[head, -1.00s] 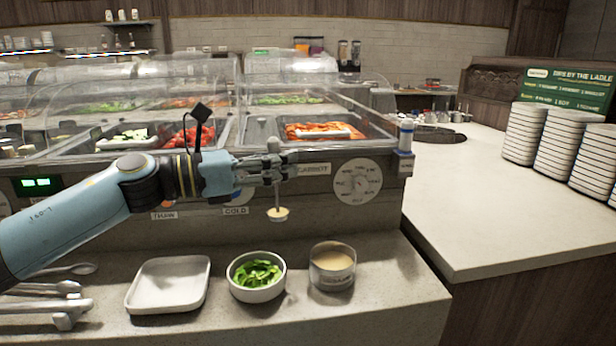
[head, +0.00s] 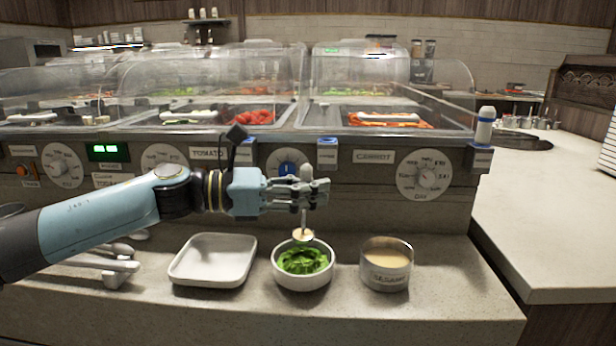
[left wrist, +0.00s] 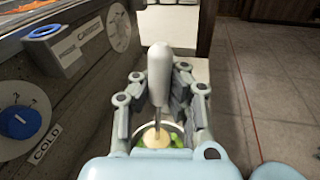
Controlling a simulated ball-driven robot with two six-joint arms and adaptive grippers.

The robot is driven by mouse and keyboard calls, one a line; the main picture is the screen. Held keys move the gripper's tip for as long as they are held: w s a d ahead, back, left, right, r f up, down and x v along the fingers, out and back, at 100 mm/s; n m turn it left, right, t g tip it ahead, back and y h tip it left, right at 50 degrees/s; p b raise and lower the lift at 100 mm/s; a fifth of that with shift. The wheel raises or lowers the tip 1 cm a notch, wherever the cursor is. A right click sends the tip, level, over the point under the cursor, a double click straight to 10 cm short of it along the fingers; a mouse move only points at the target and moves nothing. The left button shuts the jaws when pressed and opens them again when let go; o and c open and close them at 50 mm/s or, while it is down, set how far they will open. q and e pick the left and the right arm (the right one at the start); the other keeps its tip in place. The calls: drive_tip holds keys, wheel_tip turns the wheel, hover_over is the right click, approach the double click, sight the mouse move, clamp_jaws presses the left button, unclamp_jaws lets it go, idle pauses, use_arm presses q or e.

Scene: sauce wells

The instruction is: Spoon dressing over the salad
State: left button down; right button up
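My left gripper (head: 306,193) is shut on the handle of a spoon, whose bowl (head: 303,236) hangs down with pale dressing in it. In the left wrist view the spoon's white handle (left wrist: 158,72) stands between the gripper's fingers (left wrist: 156,95). The spoon bowl is above the far part of the white salad bowl (head: 303,280), which holds green leaves (head: 302,260). The left wrist view shows some green below the spoon. A clear container of pale dressing (head: 387,264), labelled sesame, stands right of the salad bowl. My right gripper is not in view.
An empty white square tray (head: 214,282) is left of the salad bowl. Tongs or similar utensils (head: 108,262) lie further left. The salad bar's front panel with dials (head: 424,175) rises behind. The counter right of the sesame container is clear.

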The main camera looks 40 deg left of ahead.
use_arm(q)
drive_tip(key=s+d+f+m+g+y+p, duration=0.1)
drive_tip(key=d+f+m+y+p, duration=0.3)
drive_tip(key=d+m+y+p, duration=0.1)
drive_tip(key=shift+s+d+f+m+p, duration=0.35)
drive_tip(key=shift+d+m+p, duration=0.6)
drive_tip(key=shift+p, duration=0.8)
drive_tip(key=shift+n, duration=0.25)
